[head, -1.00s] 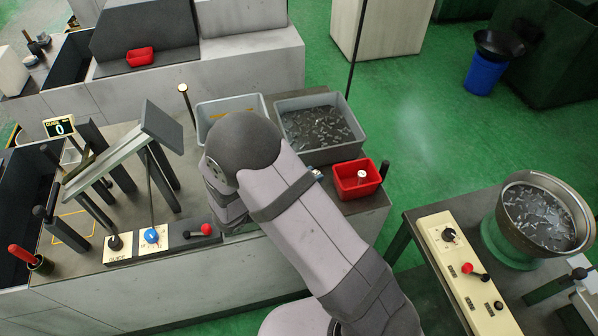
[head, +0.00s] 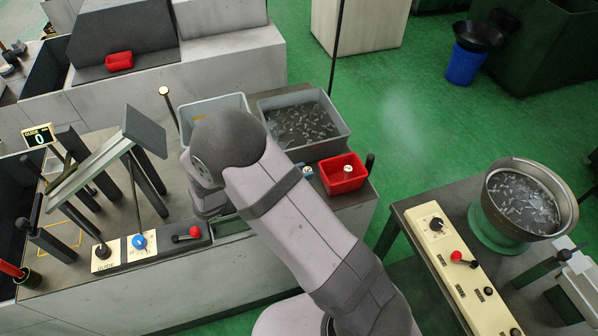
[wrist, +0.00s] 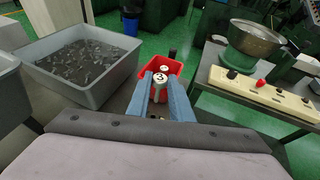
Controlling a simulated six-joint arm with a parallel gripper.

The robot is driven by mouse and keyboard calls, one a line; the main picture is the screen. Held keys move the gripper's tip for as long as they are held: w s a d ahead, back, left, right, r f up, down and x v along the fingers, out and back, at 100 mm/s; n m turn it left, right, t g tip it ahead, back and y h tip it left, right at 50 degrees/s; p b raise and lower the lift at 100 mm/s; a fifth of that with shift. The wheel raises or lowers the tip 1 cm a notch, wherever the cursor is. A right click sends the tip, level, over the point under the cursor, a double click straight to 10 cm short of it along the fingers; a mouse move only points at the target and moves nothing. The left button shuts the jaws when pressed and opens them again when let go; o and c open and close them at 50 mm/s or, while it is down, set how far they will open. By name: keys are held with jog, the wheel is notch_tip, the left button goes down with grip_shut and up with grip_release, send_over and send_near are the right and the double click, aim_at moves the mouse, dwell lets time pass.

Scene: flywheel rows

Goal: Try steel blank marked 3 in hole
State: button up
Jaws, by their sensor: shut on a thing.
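My gripper's blue fingers (wrist: 160,84) are shut on a steel blank (wrist: 159,78), a small pale cylinder with dark marks on its top; I cannot read a number. In the head view, the held blank and fingertips (head: 307,171) show only as a small bit past my arm, just left of the red bin (head: 330,184). A second pale blank (head: 348,169) stands in that bin; it also shows behind the held one in the wrist view (wrist: 165,68). I cannot make out the hole; my arm hides part of the bench.
A grey tub of metal pieces (head: 343,132) stands behind the red bin, and a black post (head: 370,163) to its right. A sloped rail (head: 92,168) and a control strip (head: 168,243) lie left. A bowl feeder (head: 490,205) stands on the right table.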

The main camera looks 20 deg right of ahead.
jog(key=shift+f+b, duration=1.7)
jog(key=shift+f, duration=0.8)
jog(key=shift+f+b, duration=0.5)
jog(key=shift+f, duration=0.4)
dwell(0.4)
jog(key=shift+r, duration=0.2)
dwell(0.8)
jog(key=shift+r+p, duration=1.75)
jog(key=shift+r, duration=0.15)
